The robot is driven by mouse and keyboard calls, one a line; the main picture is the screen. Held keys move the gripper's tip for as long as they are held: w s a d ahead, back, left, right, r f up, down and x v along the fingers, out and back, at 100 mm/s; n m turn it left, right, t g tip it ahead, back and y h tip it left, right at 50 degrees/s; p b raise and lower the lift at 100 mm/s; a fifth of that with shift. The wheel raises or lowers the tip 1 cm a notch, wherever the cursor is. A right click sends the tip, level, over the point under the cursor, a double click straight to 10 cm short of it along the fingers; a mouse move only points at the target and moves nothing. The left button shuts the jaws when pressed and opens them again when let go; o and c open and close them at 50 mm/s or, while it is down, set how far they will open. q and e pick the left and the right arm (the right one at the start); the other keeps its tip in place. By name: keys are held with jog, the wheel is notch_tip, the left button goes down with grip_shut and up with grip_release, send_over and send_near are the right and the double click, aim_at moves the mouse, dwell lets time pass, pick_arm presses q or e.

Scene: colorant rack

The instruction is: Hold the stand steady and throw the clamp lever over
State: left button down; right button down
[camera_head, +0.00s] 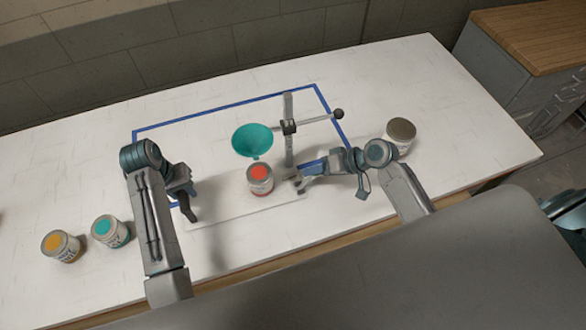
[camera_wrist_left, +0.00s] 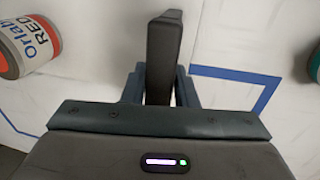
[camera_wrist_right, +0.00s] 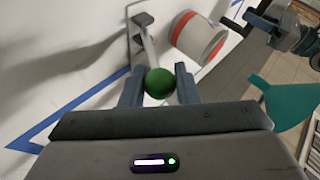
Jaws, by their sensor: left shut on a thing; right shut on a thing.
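The stand (camera_head: 288,150) is upright, with a grey post, a boss and a side rod ending in a dark knob (camera_head: 338,114). A teal funnel (camera_head: 252,140) is on its left side. A red-topped can (camera_head: 260,180) stands by the post and shows in both wrist views. My left gripper (camera_head: 187,205) is left of the can, shut on a dark upright bar (camera_wrist_left: 160,55); what the bar belongs to is unclear. My right gripper (camera_head: 301,183) is low, right of the can, shut on a green ball knob (camera_wrist_right: 160,83). The knob is hidden in the head view.
A blue tape line (camera_head: 230,103) frames the work area on the white table. A yellow-topped can (camera_head: 62,246) and a teal-topped can (camera_head: 111,231) stand at left. A brown-topped can (camera_head: 401,132) stands behind my right arm. The back of the table is clear.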

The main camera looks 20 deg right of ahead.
pick_arm(q)
jog(key=shift+a, duration=0.1)
pick_arm(e)
jog(key=shift+s+d+f, duration=0.1)
jog(key=shift+d+f, duration=0.15)
pick_arm(q)
jog(key=shift+w, duration=0.1)
pick_arm(e)
jog(key=c, duration=1.1)
grip_release()
jog(key=shift+c, duration=0.2)
jog(key=shift+a, duration=0.1)
jog(key=shift+r, duration=0.1)
jog(key=shift+r, duration=0.1)
jog(key=v, duration=1.1)
jog(key=shift+d, duration=0.45)
jog(key=shift+r, duration=0.1)
pick_arm(q)
jog(key=c, duration=1.1)
grip_release()
